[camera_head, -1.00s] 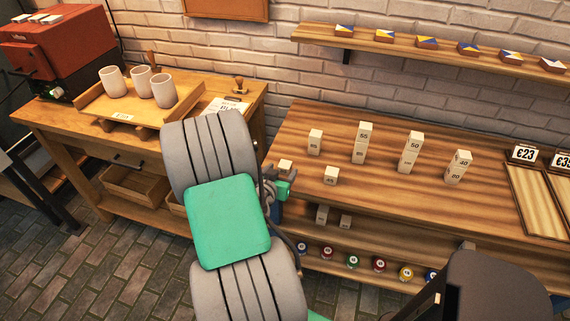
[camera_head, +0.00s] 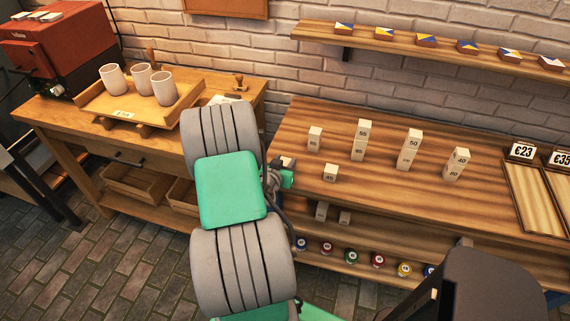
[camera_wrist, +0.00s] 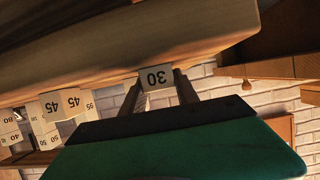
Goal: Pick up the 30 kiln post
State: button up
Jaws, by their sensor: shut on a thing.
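The 30 kiln post (camera_wrist: 157,78) is a small pale block with a black "30" that appears upside down in the wrist view. My gripper (camera_wrist: 160,92) is shut on it, one finger on each side. In the head view the post (camera_head: 288,161) shows at the left end of the long wooden table (camera_head: 390,220), with my gripper (camera_head: 283,172) partly hidden behind my arm. Whether the post touches the table is hard to tell.
A 45 post (camera_head: 331,173) and a single post (camera_head: 315,138) stand close by. Stacked posts (camera_head: 361,138), (camera_head: 410,148), (camera_head: 456,163) stand further right. A tray of cups (camera_head: 139,117) is left.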

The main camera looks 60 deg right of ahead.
grip_shut()
jog(key=shift+r, duration=0.1)
